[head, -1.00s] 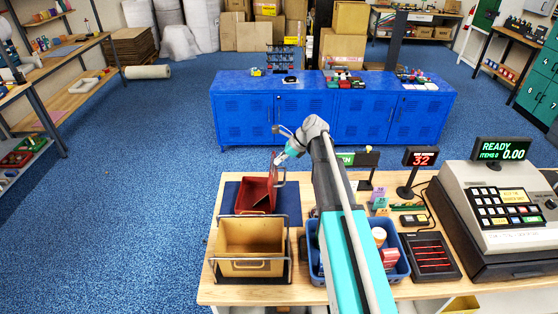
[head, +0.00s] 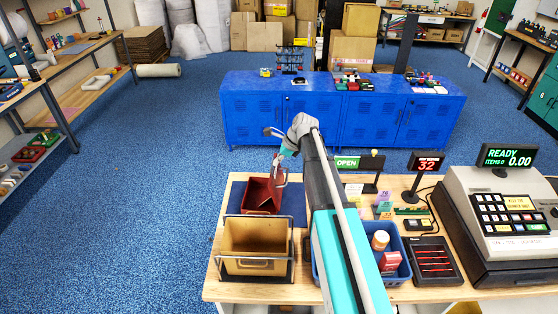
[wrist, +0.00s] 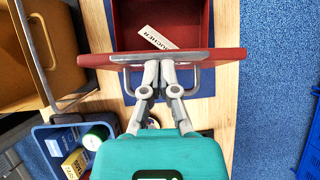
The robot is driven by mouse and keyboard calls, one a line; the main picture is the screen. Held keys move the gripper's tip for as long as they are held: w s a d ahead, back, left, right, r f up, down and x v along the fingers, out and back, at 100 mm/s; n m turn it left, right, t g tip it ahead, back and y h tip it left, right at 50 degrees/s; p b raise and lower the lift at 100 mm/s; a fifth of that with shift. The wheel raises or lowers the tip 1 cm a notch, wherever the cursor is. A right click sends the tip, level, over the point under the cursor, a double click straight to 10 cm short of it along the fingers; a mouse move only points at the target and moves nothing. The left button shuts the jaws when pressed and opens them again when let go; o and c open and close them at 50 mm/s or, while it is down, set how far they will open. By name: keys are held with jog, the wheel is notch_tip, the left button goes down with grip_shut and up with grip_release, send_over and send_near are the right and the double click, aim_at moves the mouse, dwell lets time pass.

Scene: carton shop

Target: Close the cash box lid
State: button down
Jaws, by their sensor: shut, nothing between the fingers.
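The red cash box (head: 258,193) stands on a dark blue mat on the counter, left of my arm. Its lid (head: 279,190) stands raised on the box's right side, and the box's inside is in sight. In the wrist view the lid (wrist: 95,60) shows nearly edge-on, with a grey handle on its outer face and the open box (wrist: 185,12) beyond it. My gripper (wrist: 160,66) is shut and empty, its fingertips at the outer side of the lid. They look to be against it, but exact contact is unclear. In the head view my gripper (head: 278,162) is small, at the lid's top.
A tan open bin in a dark frame (head: 255,266) stands in front of the cash box. A blue basket with goods (head: 400,272) is right of it, partly behind my arm. A card reader (head: 433,262) and cash register (head: 505,222) stand further right. Blue cabinets (head: 340,110) stand behind.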

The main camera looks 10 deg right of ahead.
jog(key=shift+w+a+f+g+h+b, duration=0.35)
jog(key=shift+w+a+f+h+b, duration=0.6)
jog(key=shift+a+f+b, duration=1.35)
jog(key=shift+w+a+f+g+h+b, duration=0.3)
jog(key=shift+w+a+f+h+b, duration=0.6)
jog(key=shift+a+f+b, duration=1.35)
jog(key=shift+w+a+f+g+h+b, duration=0.35)
jog(key=shift+w+a+f+h+b, duration=0.9)
jog(key=shift+a+f, duration=1.75)
jog(key=shift+s+a+r+y+b, duration=0.3)
jog(key=shift+a+y, duration=0.05)
jog(key=shift+y, duration=0.05)
jog(key=shift+r, duration=0.15)
jog(key=w+a+r+p, duration=0.2)
jog(key=a+r+p, duration=0.4)
jog(key=r+p, duration=0.5)
jog(key=shift+w+a, duration=0.2)
jog(key=shift+a, duration=0.1)
jog(key=shift+s+f, duration=0.1)
jog(key=shift+f, duration=0.05)
